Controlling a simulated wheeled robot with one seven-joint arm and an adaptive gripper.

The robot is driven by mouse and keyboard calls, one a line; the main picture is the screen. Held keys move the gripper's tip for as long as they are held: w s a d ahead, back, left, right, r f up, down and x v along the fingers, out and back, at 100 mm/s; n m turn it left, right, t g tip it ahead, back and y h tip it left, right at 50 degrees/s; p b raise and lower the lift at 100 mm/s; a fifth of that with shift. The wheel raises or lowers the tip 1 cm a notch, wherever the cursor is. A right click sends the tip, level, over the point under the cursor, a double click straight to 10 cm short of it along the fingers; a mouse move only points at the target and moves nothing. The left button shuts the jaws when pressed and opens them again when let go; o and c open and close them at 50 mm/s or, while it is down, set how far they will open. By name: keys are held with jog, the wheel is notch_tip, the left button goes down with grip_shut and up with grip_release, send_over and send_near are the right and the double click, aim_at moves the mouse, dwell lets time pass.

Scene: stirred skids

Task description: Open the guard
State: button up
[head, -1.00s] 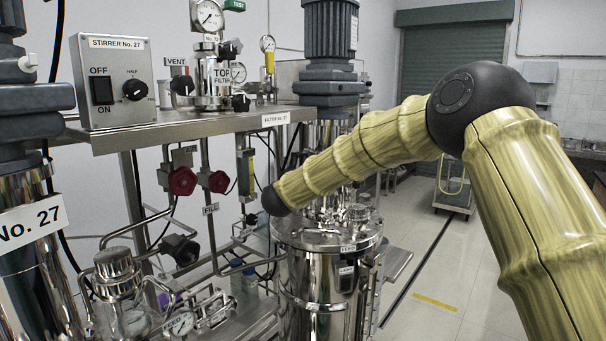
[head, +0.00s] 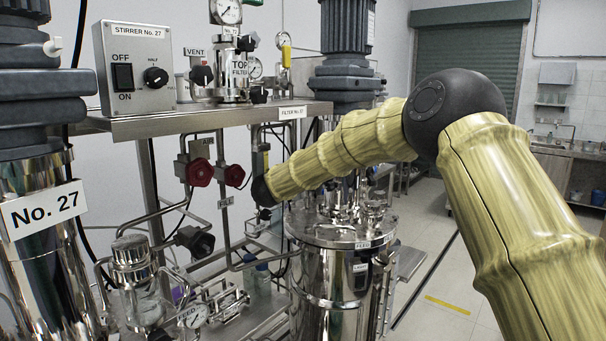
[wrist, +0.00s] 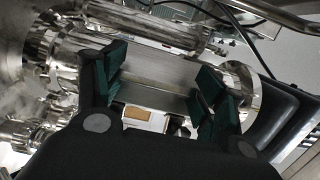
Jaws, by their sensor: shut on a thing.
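In the wrist view, my gripper (wrist: 162,88) has its dark green finger pads on either side of a grey, see-through panel (wrist: 155,72), which looks like the guard. The pads press on it, one at each side. Shiny round metal fittings lie beyond both ends of the panel. In the head view my gripper and the guard are hidden behind my own arm. How far the guard is open cannot be told.
A stirrer switch box (head: 137,70) and gauges stand on a steel shelf (head: 165,122) at left. Red-knobbed valves (head: 200,172) and pipes hang below it. A second vessel (head: 45,220) marked No. 27 stands at far left. The floor (head: 450,275) at right is clear.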

jog(key=shift+d, duration=0.2)
jog(key=o, duration=1.4)
jog(key=shift+d, duration=0.15)
jog(key=shift+o, duration=0.2)
jog(key=shift+a, duration=0.4)
jog(key=v, duration=1.1)
jog(key=shift+s+a, duration=0.25)
jog(key=shift+s, duration=0.1)
jog(key=shift+f, duration=0.1)
